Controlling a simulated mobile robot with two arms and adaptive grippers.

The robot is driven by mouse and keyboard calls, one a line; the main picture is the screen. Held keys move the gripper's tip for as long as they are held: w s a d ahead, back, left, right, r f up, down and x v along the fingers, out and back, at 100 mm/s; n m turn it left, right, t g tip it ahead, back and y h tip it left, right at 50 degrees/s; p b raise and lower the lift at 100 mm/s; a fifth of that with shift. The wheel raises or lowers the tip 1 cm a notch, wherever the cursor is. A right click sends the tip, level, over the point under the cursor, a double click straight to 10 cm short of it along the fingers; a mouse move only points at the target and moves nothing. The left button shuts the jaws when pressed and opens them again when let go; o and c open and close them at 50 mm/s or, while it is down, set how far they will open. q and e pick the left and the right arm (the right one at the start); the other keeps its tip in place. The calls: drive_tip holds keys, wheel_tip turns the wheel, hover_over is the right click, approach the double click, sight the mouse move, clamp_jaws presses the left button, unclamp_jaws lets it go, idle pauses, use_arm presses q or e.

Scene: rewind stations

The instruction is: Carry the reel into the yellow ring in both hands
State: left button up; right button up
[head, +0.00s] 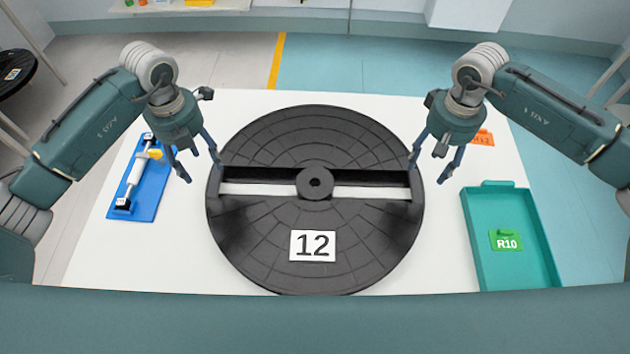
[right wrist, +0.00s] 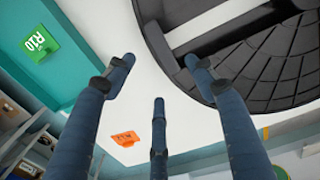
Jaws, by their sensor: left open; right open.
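The reel (head: 315,125) is a large black disc lying on the white table, with a straight slot across its middle, a round hub and a white label reading 12. Part of it shows in the right wrist view (right wrist: 270,75). My left gripper (head: 200,168) is open at the reel's left rim, near the left end of the slot. My right gripper (head: 430,168) is open at the right rim, near the slot's right end. In the right wrist view its fingers (right wrist: 155,80) are spread and hold nothing. The yellow ring is not in view.
A blue tray (head: 153,195) with a white and black tool lies left of the reel. A teal tray (head: 510,265) with a green R10 tag (head: 506,240) lies to the right. An orange tag (head: 484,138) lies behind my right gripper. A yellow floor line (head: 277,60) runs beyond the table.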

sight(211, 184)
drive_tip(key=shift+s, duration=0.1)
use_arm(q)
drive_tip(key=shift+s+f, duration=0.15)
drive_tip(key=shift+f, duration=0.1)
use_arm(e)
drive_tip(key=shift+f, duration=0.25)
use_arm(q)
drive_tip(key=f, duration=1)
drive_tip(key=shift+w+f, duration=0.2)
use_arm(e)
wheel_tip(211, 184, down, 10)
drive_tip(key=shift+f, duration=0.2)
use_arm(q)
clamp_jaws()
use_arm(e)
clamp_jaws()
drive_tip(key=shift+a+r, duration=0.1)
use_arm(q)
drive_tip(key=shift+d+r, duration=0.1)
drive_tip(key=shift+r, duration=0.05)
use_arm(e)
drive_tip(key=shift+w+a, duration=0.1)
drive_tip(key=shift+w, duration=0.15)
